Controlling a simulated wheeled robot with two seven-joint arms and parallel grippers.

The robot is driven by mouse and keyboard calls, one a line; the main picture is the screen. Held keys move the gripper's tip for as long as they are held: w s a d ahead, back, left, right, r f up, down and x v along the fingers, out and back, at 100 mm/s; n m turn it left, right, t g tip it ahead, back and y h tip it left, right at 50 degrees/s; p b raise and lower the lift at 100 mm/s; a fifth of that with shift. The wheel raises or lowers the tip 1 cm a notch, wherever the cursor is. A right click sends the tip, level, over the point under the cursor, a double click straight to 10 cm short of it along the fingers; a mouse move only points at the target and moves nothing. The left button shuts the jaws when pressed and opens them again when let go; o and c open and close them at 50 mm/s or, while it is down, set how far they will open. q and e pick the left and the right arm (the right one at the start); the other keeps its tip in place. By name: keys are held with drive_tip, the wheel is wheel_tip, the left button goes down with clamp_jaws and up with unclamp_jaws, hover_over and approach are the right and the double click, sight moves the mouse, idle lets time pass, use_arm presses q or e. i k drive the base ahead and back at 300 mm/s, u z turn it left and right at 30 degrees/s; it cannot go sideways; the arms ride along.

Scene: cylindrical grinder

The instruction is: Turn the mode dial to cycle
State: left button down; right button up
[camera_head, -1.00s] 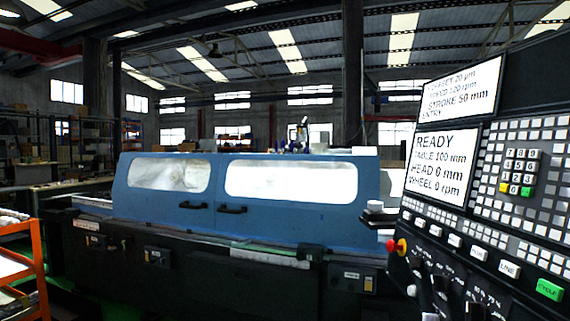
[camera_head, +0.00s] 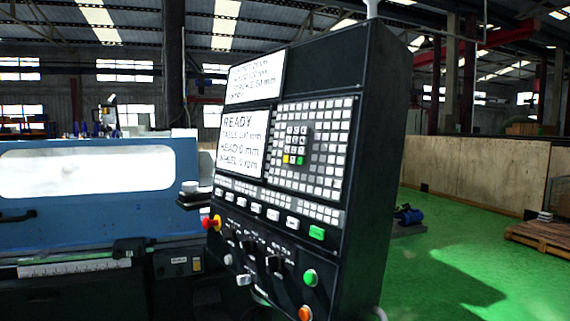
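The black control panel (camera_head: 345,150) of the grinder stands in the middle of the head view, turned at an angle. Its lower part carries several dark dials, among them one dial (camera_head: 248,244) and another dial (camera_head: 273,263) to its lower right. A light grey knob (camera_head: 243,280) sits below them. The labels around the dials are too small to read, so I cannot tell which is the mode dial or where it points. Neither of my grippers is in view.
The panel also has a red stop button (camera_head: 214,222), a green button (camera_head: 309,277), an orange button (camera_head: 305,313) and a keypad (camera_head: 295,144). The blue grinder (camera_head: 90,215) stands at left. Green floor (camera_head: 450,260) is open at right.

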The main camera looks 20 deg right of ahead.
sight(229, 234)
drive_tip(key=u, duration=1.65)
drive_tip(key=i, duration=0.7)
drive_tip(key=z, duration=2.95)
